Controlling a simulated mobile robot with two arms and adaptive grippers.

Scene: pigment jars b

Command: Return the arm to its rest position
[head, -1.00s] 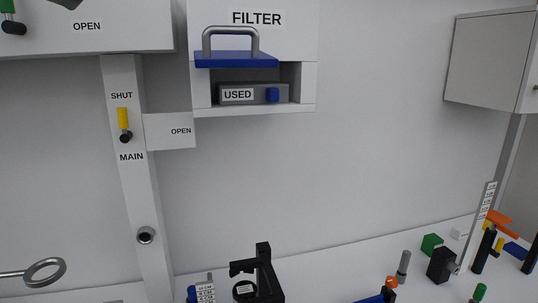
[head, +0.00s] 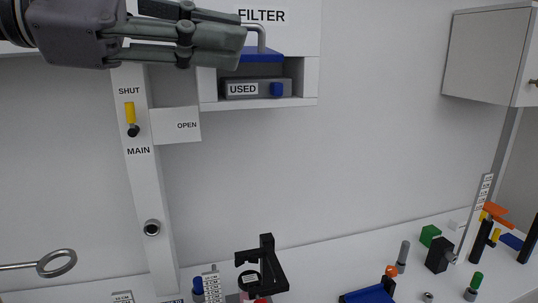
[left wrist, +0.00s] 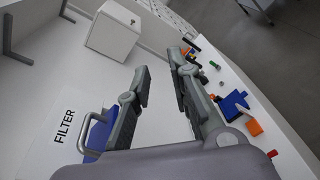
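My left gripper (head: 238,36) reaches in from the upper left in the head view, in front of the filter housing. Its fingers point right and partly cover the grey handle (head: 262,38) and the blue filter lid (head: 262,55). In the left wrist view my left gripper (left wrist: 164,62) has its fingers apart, with nothing between them. The handle also shows in that view (left wrist: 88,130), beside the left finger. I cannot tell whether the finger touches it. My right gripper is in neither view.
A used filter block (head: 253,88) sits in the housing slot. A yellow lever (head: 130,113) is on the column below my gripper. A white cabinet (head: 492,55) hangs at the right. Several jars and blocks stand on the bench, with a black stand (head: 268,265). The middle wall is clear.

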